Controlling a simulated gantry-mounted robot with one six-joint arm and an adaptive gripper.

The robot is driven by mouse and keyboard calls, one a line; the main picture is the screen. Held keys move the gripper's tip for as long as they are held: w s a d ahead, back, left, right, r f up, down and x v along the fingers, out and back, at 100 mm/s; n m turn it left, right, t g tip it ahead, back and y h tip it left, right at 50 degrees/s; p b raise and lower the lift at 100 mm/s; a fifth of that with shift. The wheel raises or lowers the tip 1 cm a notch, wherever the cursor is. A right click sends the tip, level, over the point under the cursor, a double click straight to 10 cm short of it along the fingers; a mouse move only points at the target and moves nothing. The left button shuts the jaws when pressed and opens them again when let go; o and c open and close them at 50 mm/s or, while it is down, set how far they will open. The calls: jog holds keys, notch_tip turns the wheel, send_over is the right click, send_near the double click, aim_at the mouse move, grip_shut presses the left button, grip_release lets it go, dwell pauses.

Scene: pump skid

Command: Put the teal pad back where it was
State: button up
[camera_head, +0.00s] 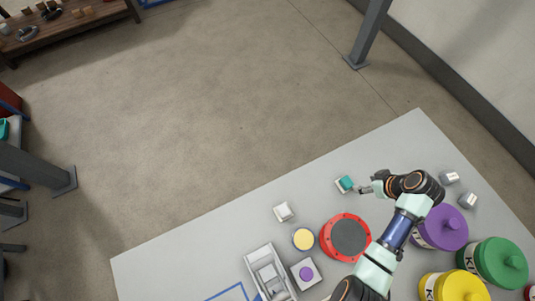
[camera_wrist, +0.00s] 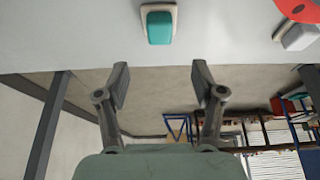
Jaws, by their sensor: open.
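The teal pad (camera_head: 346,183) sits on a small pale block near the far edge of the grey table (camera_head: 190,250). In the wrist view the teal pad (camera_wrist: 159,28) lies on the pale holder (camera_wrist: 145,10), at the top centre. My gripper (camera_head: 366,190) is just right of the pad in the head view. In the wrist view my gripper (camera_wrist: 162,75) has its two fingers spread wide with nothing between them. The pad is beyond the fingertips and apart from them.
A red round part with a dark top (camera_head: 347,237), a yellow disc (camera_head: 303,239), a white block (camera_head: 284,211) and a purple-dotted block (camera_head: 306,273) stand nearby. Purple (camera_head: 440,228), green (camera_head: 492,262) and yellow (camera_head: 453,287) canisters crowd the right. The table's left part is mostly clear.

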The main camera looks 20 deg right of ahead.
jog(key=w+a+r+t+h, duration=0.1)
jog(key=w+a+r, duration=0.4)
jog(key=a, duration=0.3)
jog(key=w+a+r+t, duration=0.1)
jog(key=w+a+r, duration=0.45)
jog(key=a, duration=0.25)
jog(key=w+a+r+t+h, duration=0.1)
jog(key=w+a+r+t, duration=0.1)
jog(key=w+a+r, duration=0.35)
jog(key=s+a+r+t+y, duration=0.1)
jog(key=a+r, duration=0.4)
jog(key=a, duration=0.5)
jog(key=s+a+r+t, duration=0.2)
jog(key=a+r, duration=0.4)
jog(key=a, duration=0.4)
jog(key=shift+s+m+t+y, duration=0.15)
jog(key=shift+m+t+y, duration=0.2)
jog(key=shift+t, duration=0.25)
jog(key=shift+r, duration=0.1)
